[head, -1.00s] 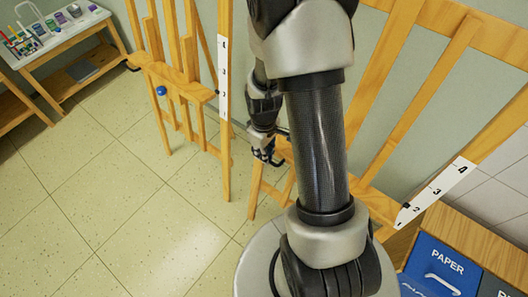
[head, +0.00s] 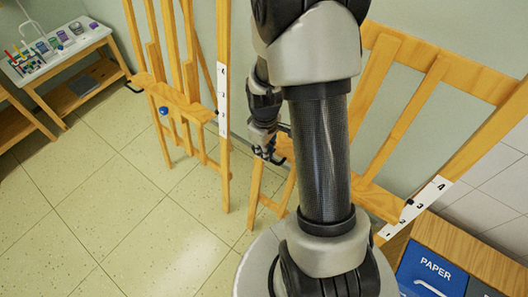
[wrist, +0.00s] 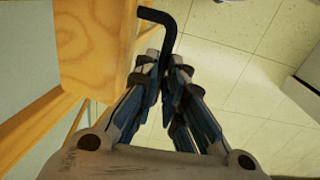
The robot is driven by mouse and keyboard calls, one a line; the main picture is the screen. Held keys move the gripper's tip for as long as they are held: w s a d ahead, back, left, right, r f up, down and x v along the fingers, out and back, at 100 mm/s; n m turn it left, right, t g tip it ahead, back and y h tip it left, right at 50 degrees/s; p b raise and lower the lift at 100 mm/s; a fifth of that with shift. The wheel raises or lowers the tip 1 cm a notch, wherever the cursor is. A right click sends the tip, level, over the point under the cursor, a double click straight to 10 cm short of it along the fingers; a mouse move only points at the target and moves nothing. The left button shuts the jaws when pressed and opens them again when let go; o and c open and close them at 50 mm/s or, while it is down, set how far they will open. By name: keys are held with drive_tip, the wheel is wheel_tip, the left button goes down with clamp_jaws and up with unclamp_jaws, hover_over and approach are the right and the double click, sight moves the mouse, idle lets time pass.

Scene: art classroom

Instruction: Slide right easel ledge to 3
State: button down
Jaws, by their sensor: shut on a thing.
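The right easel (head: 470,139) is wooden and stands at the right in the head view. Its ledge (head: 378,200) runs behind my arm. A white scale strip (head: 428,195) numbered 1 to 4 is on its right post. A dark pointer (head: 408,203) at the ledge's end sits between 2 and 3, apparently nearer 3. My gripper (head: 271,155) is at the ledge's left end. In the wrist view my gripper (wrist: 168,72) is shut on a bent black handle (wrist: 168,27) beside the ledge's wooden end (wrist: 98,45). Part of the ledge is hidden by my arm.
Another easel (head: 182,100) with a blue knob (head: 164,111) and its own scale stands to the left. A table with art supplies (head: 62,55) is at far left. A blue paper bin (head: 430,268) is at lower right. The tiled floor at left is clear.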

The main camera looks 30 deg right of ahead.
drive_tip(key=c, duration=1.7)
unclamp_jaws()
drive_tip(key=shift+f, duration=0.1)
wheel_tip(320, 180, up, 12)
